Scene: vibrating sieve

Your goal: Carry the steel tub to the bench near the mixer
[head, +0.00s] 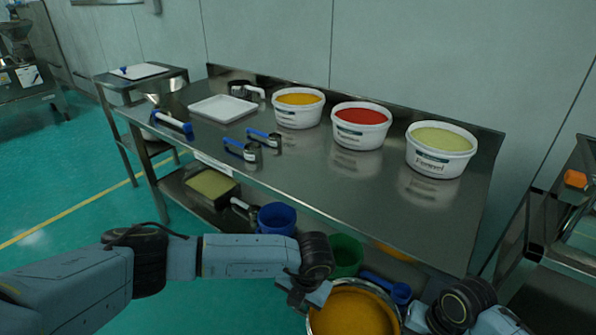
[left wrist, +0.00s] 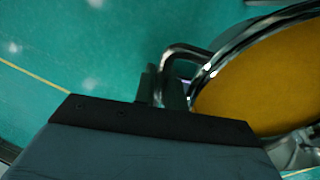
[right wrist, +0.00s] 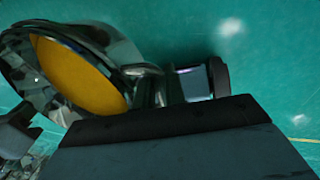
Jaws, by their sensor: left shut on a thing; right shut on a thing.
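The steel tub (head: 352,310) is round and filled with orange-yellow powder. It is at the bottom of the head view, in front of the steel bench, partly cut off by the frame edge. My left gripper (head: 305,293) is shut on the tub's left handle; the left wrist view shows the jaws (left wrist: 165,88) on the bent handle bar (left wrist: 185,50). My right gripper (head: 418,318) is at the tub's right side; the right wrist view shows its jaws (right wrist: 155,90) shut on the other handle. The tub hangs between both grippers above the green floor. I cannot make out a mixer for certain.
The steel bench (head: 330,195) holds white buckets of orange (head: 298,118), red (head: 360,138) and pale green (head: 440,165) contents, a white tray (head: 222,109) and blue-handled scoops. Its lower shelf holds blue (head: 277,219) and green (head: 345,255) containers. Open floor (head: 60,195) lies left.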

